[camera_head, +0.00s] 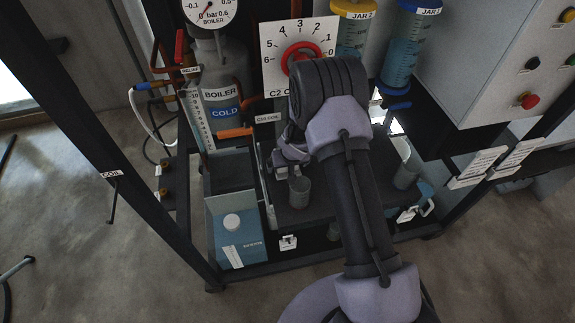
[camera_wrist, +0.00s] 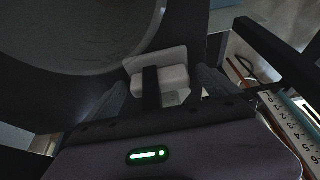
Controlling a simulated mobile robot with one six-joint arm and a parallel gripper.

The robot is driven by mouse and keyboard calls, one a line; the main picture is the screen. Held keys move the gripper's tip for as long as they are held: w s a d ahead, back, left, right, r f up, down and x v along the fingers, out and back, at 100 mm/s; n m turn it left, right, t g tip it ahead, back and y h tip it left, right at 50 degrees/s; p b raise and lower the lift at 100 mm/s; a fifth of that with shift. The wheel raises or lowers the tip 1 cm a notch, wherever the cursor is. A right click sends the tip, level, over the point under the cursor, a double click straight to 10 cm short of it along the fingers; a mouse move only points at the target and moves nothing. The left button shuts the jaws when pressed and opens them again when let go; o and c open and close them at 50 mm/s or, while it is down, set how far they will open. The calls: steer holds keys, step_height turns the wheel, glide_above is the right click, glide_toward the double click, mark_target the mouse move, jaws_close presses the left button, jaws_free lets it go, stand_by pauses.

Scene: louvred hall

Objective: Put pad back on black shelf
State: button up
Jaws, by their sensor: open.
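A pale grey block with rounded corners, probably the pad (camera_wrist: 158,66), shows just beyond and between my fingers in the wrist view. A dark upright bar covers part of it. My gripper (camera_wrist: 163,90) is open, with one finger on each side of the block's near part; I cannot tell whether they touch it. In the head view my gripper (camera_head: 281,165) is low beside the boiler, partly hidden by my arm. The black shelf (camera_head: 325,207) lies under it, inside the dark frame. The pad is not clear in the head view.
A grey cup (camera_head: 299,191) stands on the shelf close to my gripper. The boiler (camera_head: 222,100), a scale (camera_head: 199,122) and an orange-handled valve (camera_head: 236,132) are close on the left. A blue box (camera_head: 236,232) stands front left. Dark frame posts flank the rig.

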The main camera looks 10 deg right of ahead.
steer(key=shift+r+p, duration=0.35)
steer(key=shift+p, duration=0.05)
steer(key=p+v, duration=0.4)
steer(key=v, duration=0.8)
steer(key=shift+r, duration=0.25)
